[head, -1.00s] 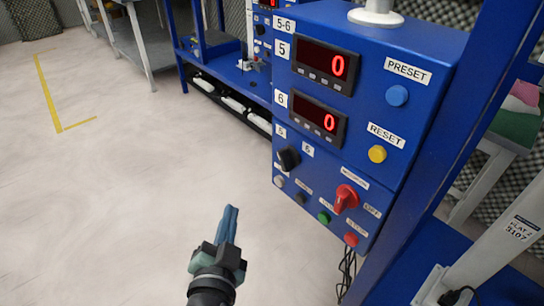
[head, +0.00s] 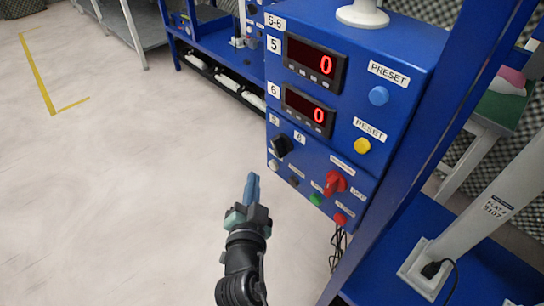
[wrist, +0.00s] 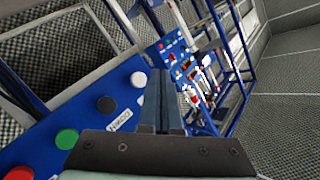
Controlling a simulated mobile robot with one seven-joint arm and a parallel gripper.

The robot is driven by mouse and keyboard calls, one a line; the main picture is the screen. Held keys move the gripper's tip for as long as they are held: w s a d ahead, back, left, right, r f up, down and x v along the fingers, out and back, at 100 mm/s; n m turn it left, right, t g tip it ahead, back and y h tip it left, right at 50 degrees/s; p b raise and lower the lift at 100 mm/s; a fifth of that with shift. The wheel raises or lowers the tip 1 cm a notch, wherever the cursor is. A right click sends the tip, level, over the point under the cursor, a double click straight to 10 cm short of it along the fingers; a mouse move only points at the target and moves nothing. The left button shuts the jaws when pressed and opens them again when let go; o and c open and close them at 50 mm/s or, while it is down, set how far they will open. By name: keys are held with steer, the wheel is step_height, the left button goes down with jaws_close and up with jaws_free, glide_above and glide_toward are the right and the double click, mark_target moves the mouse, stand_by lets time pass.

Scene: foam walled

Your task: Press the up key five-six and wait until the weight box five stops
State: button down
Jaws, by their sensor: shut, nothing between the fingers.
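The blue control panel 5-6 (head: 345,130) has display 5 (head: 314,61) and display 6 (head: 307,111), both reading 0. Its lower row has a whitish button (head: 273,165), a dark button (head: 294,181), a green button (head: 316,199) and a red button (head: 340,219). Their small labels are too blurred to tell which is the up key. The wrist view also shows the whitish (wrist: 138,78), dark (wrist: 105,104), green (wrist: 66,139) and red (wrist: 18,174) buttons. My gripper (head: 253,177) is shut and empty, apart from the panel, left of its lower row. I cannot identify weight box five.
A black selector knob (head: 282,145) and a red rotary switch (head: 334,183) sit above the row. The blue PRESET (head: 379,96) and yellow RESET (head: 362,146) buttons are higher. A blue post (head: 440,120) stands at right. Open floor (head: 120,190) lies left.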

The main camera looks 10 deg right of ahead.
mark_target(274, 165)
steer(key=shift+w+d+p, duration=0.35)
steer(key=shift+w+d, duration=0.3)
steer(key=shift+d, duration=0.3)
steer(key=shift+w+d, duration=0.1)
stand_by(1.4)
steer(key=shift+w+d, duration=0.2)
